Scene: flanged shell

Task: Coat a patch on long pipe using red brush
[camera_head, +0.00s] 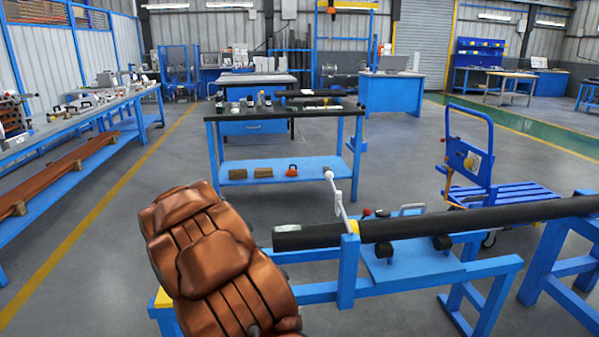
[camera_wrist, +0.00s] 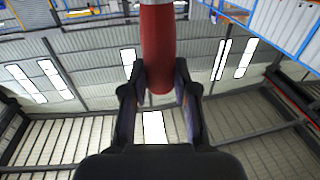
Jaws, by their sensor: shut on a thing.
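The long pipe (camera_head: 480,217) is black and lies level across blue supports on the right in the head view. Its left end reaches close to my brown arm, and a small pale patch (camera_head: 287,228) shows on it there. In the wrist view my gripper (camera_wrist: 160,85) is shut on a red cylindrical part, apparently the handle of the red brush (camera_wrist: 158,42). The rest of the brush runs out of the top of that view, so its bristles are hidden. The gripper and brush do not show in the head view. The pipe does not show in the wrist view.
The blue pipe stand (camera_head: 347,275) carries a yellow piece and a thin white rod by the pipe. A blue table (camera_head: 345,145) with bottles stands behind. A blue trolley (camera_head: 510,193) is at the right, a long bench (camera_head: 75,120) at the left.

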